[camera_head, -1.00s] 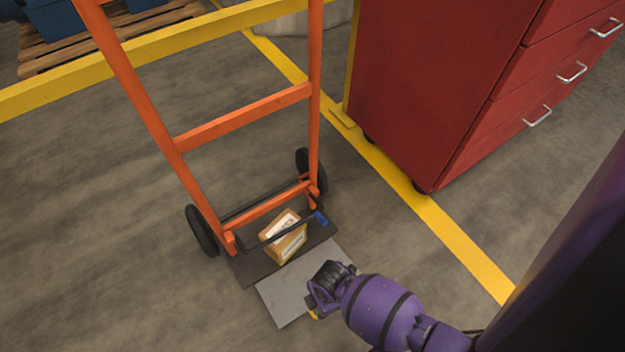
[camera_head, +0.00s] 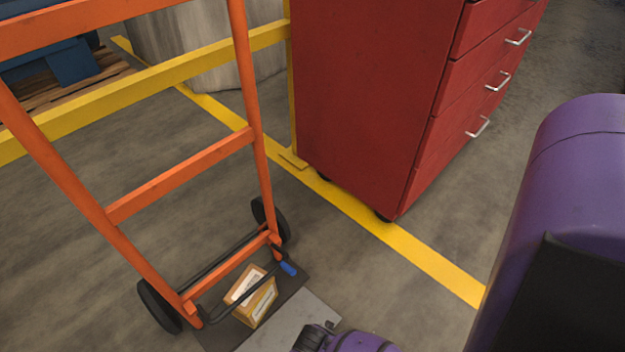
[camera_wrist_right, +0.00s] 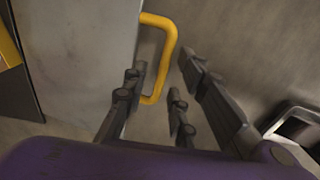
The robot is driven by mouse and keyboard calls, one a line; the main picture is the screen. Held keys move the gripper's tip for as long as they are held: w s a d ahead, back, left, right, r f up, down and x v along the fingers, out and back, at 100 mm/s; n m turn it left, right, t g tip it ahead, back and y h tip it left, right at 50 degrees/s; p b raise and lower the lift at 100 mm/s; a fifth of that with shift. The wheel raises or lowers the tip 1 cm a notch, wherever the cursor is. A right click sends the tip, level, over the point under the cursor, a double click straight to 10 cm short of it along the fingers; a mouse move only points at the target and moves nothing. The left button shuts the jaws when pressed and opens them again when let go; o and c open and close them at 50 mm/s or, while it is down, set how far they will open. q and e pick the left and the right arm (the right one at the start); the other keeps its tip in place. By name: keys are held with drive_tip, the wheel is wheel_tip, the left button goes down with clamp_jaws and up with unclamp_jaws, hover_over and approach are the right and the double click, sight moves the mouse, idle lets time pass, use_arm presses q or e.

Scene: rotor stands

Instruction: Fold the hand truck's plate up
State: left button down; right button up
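The orange hand truck (camera_head: 180,182) stands upright at the left in the head view. Its plate has a dark part under the frame and a lighter grey part (camera_head: 290,322) lying flat on the floor, cut off by the bottom edge. A cardboard box (camera_head: 252,297) stands on the dark part, behind a black bar with a blue end (camera_head: 288,269). My right gripper is partly in view at the bottom edge, beside the grey part. In the right wrist view, my right gripper (camera_wrist_right: 157,88) is open, with a yellow handle (camera_wrist_right: 170,50) at the grey plate's edge (camera_wrist_right: 85,55) between its fingers; contact is unclear.
A red drawer cabinet (camera_head: 370,100) on casters stands right of the truck. A yellow rail (camera_head: 90,107) runs behind it, with a pallet (camera_head: 60,85) and a pale drum beyond. A yellow floor line (camera_head: 430,260) crosses the floor. Bare floor lies left.

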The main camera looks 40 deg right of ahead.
clamp_jaws()
